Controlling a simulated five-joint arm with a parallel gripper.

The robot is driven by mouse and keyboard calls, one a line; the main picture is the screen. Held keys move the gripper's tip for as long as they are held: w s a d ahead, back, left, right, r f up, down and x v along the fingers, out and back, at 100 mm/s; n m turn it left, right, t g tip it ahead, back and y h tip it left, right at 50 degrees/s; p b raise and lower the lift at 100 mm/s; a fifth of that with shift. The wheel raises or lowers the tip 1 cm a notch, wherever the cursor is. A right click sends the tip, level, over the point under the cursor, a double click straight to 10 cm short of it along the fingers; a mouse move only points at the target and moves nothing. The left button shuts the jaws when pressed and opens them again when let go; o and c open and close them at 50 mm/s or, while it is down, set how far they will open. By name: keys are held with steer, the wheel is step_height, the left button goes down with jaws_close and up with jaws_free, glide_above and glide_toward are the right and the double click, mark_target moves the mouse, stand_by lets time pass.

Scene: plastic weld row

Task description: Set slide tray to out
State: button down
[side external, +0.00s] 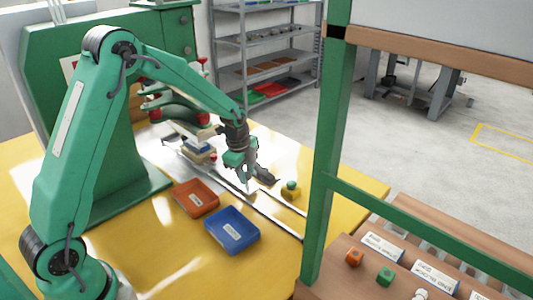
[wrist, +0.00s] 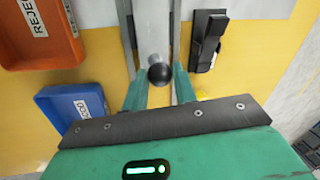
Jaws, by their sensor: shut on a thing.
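My gripper (side external: 248,184) reaches down over the metal slide rails (side external: 276,220) in the side view. In the wrist view my gripper (wrist: 159,88) has its green fingers on both sides of a black ball knob (wrist: 158,74), shut on it. The knob stands over the pale metal strip of the slide. In the side view the knob is hidden by my gripper.
An orange bin (side external: 196,198) and a blue bin (side external: 232,230) stand left of the rails. A black latch-like part (wrist: 207,40) lies right of the slide. A green post (side external: 325,150) rises at right.

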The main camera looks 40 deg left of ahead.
steer(key=shift+d, duration=0.1)
steer(key=shift+h, duration=0.3)
steer(key=d, duration=1.7)
steer(key=shift+d, duration=0.1)
steer(key=c, duration=1.1)
jaws_free()
steer(key=shift+r, duration=0.15)
steer(key=shift+s+a+r, duration=0.1)
steer(key=shift+s+r, duration=0.15)
steer(key=shift+r, duration=1)
steer(key=shift+s+a+r, duration=0.1)
steer(key=shift+s+r, duration=0.1)
steer(key=shift+r, duration=1.05)
steer(key=shift+s+r, duration=0.25)
steer(key=shift+r, duration=1)
